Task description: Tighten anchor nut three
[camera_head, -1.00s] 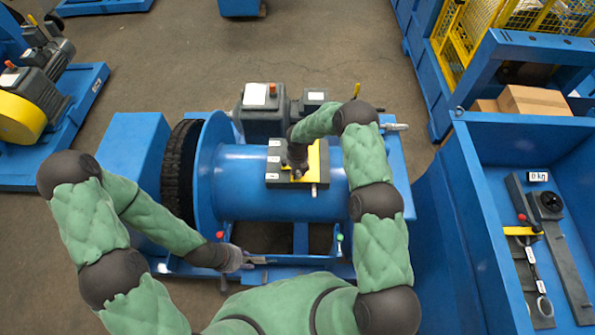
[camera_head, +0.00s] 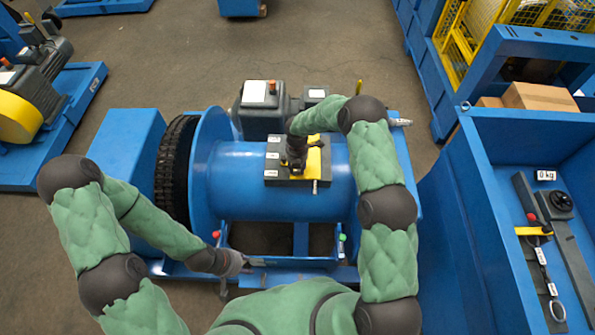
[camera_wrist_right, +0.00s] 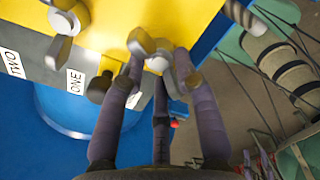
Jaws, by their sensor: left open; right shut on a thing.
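A dark anchor block with a yellow plate (camera_head: 314,167) sits on the blue drum (camera_head: 235,185), with small white labels along its left side. My right gripper (camera_head: 297,166) is over this block. Another wing nut (camera_wrist_right: 66,18) stands at upper left. My left gripper (camera_head: 242,264) is open at the winch frame's front rail, holding nothing visible.
A red knob (camera_head: 216,234) and a green knob (camera_head: 342,238) stand at the winch's front. A blue bin (camera_head: 440,215) with tools and a 0 kg display (camera_head: 545,175) is at right. A black motor (camera_head: 268,108) stands behind the drum. Open floor lies beyond.

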